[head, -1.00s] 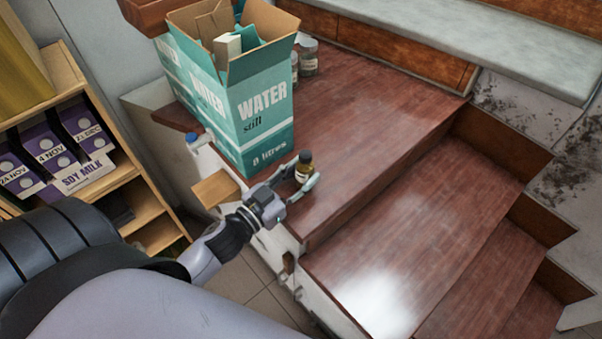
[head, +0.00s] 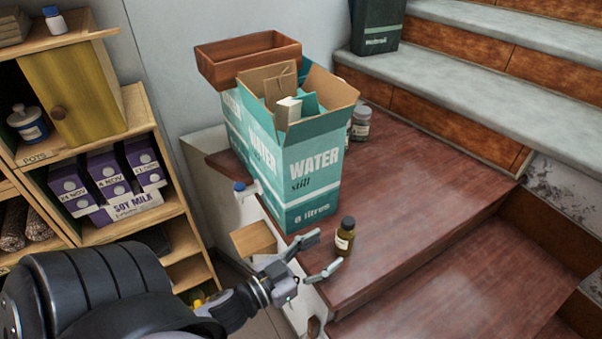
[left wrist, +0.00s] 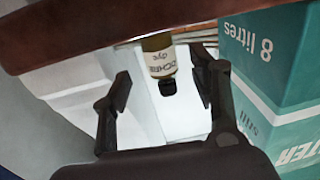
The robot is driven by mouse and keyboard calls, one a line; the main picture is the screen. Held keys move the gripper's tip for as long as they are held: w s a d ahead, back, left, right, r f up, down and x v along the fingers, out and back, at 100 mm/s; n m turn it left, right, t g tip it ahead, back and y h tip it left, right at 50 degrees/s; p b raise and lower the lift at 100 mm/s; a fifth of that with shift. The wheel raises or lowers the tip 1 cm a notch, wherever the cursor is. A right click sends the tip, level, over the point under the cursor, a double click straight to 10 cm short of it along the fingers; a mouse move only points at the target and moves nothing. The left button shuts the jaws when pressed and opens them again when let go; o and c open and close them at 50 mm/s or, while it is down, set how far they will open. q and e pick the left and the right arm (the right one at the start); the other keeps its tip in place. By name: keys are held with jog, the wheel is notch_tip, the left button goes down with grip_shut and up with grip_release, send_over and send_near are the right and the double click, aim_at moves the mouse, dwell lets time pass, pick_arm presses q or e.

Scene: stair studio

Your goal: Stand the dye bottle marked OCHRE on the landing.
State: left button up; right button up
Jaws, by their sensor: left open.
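The dye bottle (head: 345,238) is small and brown with a black cap and a pale label. It stands upright on the dark red wooden landing (head: 400,200), near its left edge. In the left wrist view, which is upside down, the bottle (left wrist: 159,62) shows the label words OCHRE dye. My left gripper (head: 327,252) is open and empty just left of the bottle, fingers pointing at it, apart from it. In the left wrist view the open fingers (left wrist: 160,90) lie either side of the bottle's image. My right gripper is not in view.
A teal WATER carton (head: 310,180) stands open on the landing behind the bottle. Jars (head: 361,124) stand beyond it, and a brown planter box (head: 248,60) is behind. A shelf with soy milk (head: 125,180) is at left. The landing right of the bottle is clear.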

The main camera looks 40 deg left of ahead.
pick_arm(q)
jog(key=v, duration=0.6)
jog(key=shift+s, duration=0.2)
